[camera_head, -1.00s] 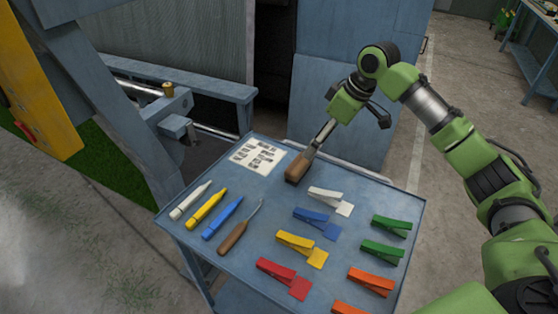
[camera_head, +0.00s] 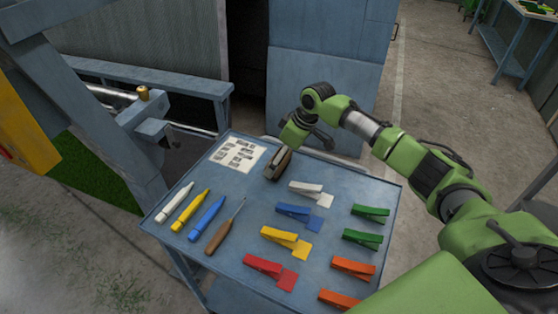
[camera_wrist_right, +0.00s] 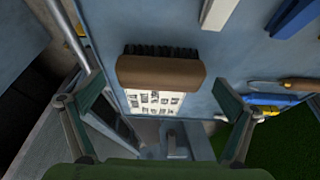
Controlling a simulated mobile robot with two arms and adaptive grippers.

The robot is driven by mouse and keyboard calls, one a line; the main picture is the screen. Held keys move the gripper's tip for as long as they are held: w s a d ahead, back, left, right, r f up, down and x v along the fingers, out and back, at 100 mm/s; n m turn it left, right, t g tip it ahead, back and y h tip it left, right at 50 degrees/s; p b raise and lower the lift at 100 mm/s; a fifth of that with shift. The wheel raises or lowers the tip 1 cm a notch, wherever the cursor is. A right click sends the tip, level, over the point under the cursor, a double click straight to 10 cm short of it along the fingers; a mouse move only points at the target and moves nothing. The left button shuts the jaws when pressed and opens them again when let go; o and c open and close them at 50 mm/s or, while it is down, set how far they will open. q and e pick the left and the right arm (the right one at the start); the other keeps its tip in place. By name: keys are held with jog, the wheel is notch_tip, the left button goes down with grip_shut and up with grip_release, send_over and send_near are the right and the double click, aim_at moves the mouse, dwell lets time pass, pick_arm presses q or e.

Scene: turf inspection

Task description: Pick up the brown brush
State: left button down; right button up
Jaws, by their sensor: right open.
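The brown brush (camera_head: 277,166) lies at the back edge of the blue table, next to the printed sheet. In the right wrist view the brush (camera_wrist_right: 160,72) shows its brown wooden back and a row of dark bristles along one long side. My right gripper (camera_head: 292,146) is at the brush and partly hides it. In the wrist view my right gripper (camera_wrist_right: 161,82) is open, with one finger beyond each end of the brush and visible gaps between. My left gripper is not in view.
The blue table (camera_head: 333,185) holds white, yellow and blue markers, a wooden-handled tool (camera_head: 222,232), and several coloured clips. A printed sheet (camera_head: 238,154) lies left of the brush. A blue frame (camera_head: 150,125) stands behind the table's left side.

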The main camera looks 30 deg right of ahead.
jog(key=shift+w+a+f, duration=0.15)
jog(key=shift+w+f, duration=0.05)
jog(key=shift+f, duration=0.5)
jog(key=c, duration=1.1)
jog(key=shift+r, duration=0.1)
jog(key=shift+r, duration=0.1)
